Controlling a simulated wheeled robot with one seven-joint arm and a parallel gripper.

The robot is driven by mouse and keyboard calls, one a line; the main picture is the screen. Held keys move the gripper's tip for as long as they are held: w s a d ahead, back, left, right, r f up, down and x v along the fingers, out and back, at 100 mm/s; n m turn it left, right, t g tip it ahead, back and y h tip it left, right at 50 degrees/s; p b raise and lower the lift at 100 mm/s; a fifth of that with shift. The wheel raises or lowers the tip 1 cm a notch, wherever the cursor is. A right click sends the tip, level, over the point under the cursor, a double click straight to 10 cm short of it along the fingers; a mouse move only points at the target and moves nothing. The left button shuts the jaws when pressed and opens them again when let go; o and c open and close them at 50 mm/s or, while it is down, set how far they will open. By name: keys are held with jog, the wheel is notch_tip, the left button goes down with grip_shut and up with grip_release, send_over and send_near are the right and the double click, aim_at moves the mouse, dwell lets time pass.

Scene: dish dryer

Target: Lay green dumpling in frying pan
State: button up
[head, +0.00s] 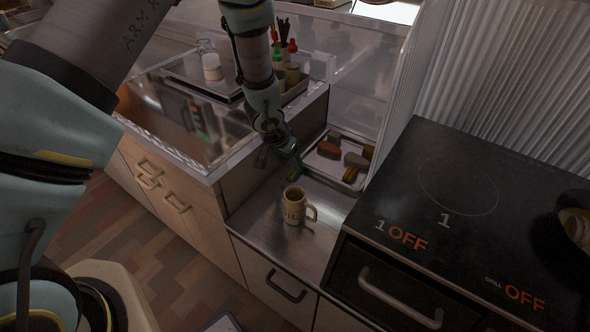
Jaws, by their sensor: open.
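The green dumpling (296,167) appears as a small green shape at the left end of the tray, right by my gripper; my gripper partly hides it. My gripper (273,157) points down beside it with its fingers apart; I cannot tell whether they touch it. The frying pan (563,228) is dark and sits on the black cooktop at the right edge of the view, cut off by the frame. Something pale lies inside it.
A metal tray (311,158) holds several brown and tan food pieces. A beige mug (294,206) stands on the steel counter in front of it. The cooktop (410,185) has bare room left of the pan. A glass-walled counter with bottles (291,53) stands at left.

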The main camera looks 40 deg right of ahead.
aim_at(294, 169)
jog(key=shift+p+x, duration=0.8)
jog(key=shift+x, duration=2.1)
jog(key=shift+w+r, duration=0.1)
jog(key=shift+w, duration=0.05)
grip_shut()
